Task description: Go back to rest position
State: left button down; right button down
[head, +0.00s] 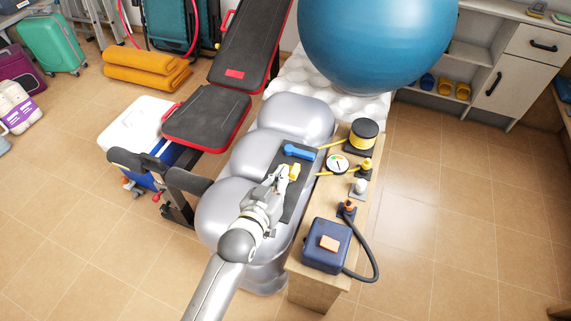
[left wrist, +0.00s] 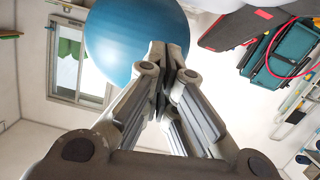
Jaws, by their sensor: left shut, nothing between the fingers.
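My left gripper (head: 284,172) is shut and empty. My right gripper is not in view.
A silver inflated seat (head: 225,213) stands beside a narrow wooden table (head: 300,271) holding a blue pump box (head: 327,258), a gauge (head: 337,163) and a yellow reel (head: 362,139). A large blue ball (head: 377,40) is behind. Tiled floor at right is clear.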

pick_arm(q)
jog(key=shift+s+a, duration=0.1)
jog(key=shift+s, duration=0.1)
jog(key=s+a+f+g+y, duration=0.2)
jog(key=s+a+g, duration=0.3)
jog(key=s+a, duration=0.5)
jog(key=s+a+f+g+y, duration=0.3)
jog(key=s+a+g, duration=0.35)
jog(key=s, duration=0.85)
notch_tip(320, 180, down, 26)
jog(key=s+r, duration=0.1)
jog(key=s+a+f+g, duration=0.2)
jog(key=s+a+f, duration=0.1)
jog(key=s+f, duration=1.4)
